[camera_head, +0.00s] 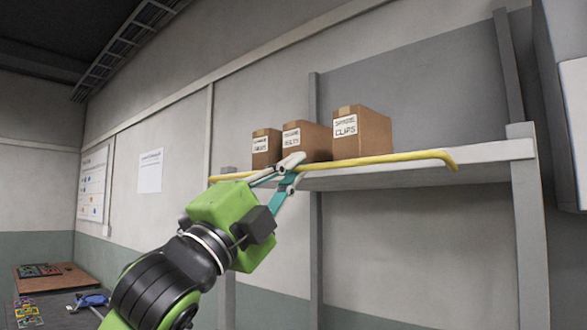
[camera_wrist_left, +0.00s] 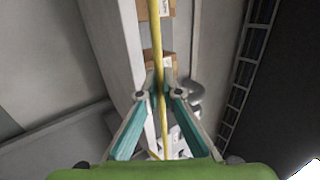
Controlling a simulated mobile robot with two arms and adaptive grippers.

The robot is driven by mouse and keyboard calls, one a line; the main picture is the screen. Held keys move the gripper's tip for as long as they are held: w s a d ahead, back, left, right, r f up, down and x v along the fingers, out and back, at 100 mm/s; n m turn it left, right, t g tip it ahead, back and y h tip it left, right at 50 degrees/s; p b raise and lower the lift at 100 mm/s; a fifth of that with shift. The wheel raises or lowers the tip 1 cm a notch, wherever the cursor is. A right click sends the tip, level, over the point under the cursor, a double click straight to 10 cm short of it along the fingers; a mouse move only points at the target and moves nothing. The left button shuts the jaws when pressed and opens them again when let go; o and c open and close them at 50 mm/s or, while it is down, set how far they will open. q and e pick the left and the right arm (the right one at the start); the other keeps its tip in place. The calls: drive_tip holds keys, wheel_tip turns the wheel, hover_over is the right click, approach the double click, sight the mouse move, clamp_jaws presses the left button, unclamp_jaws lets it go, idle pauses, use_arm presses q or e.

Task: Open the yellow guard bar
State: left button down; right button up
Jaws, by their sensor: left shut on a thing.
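The yellow guard bar (camera_head: 385,159) runs along the front of a high shelf, with its right end bent down near the right post. My left gripper (camera_head: 291,168) reaches up from the lower left and is shut on the bar, left of its middle. In the left wrist view the bar (camera_wrist_left: 155,50) runs from the top down between the two teal fingers, and the gripper (camera_wrist_left: 163,97) closes around it. The bar lies level across the shelf front in the head view. My right gripper is in neither view.
Three labelled cardboard boxes stand on the shelf (camera_head: 420,178) behind the bar: a left one (camera_head: 267,150), a middle one (camera_head: 309,140) and a right one (camera_head: 364,133). A grey post (camera_head: 528,220) supports the shelf's right end. A low brown surface (camera_head: 58,281) stands at the lower left.

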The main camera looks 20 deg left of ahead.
use_arm(q)
drive_tip(key=c, duration=2.5)
unclamp_jaws()
drive_tip(key=shift+a, duration=0.1)
drive_tip(key=v, duration=1.2)
drive_tip(key=shift+o, duration=0.4)
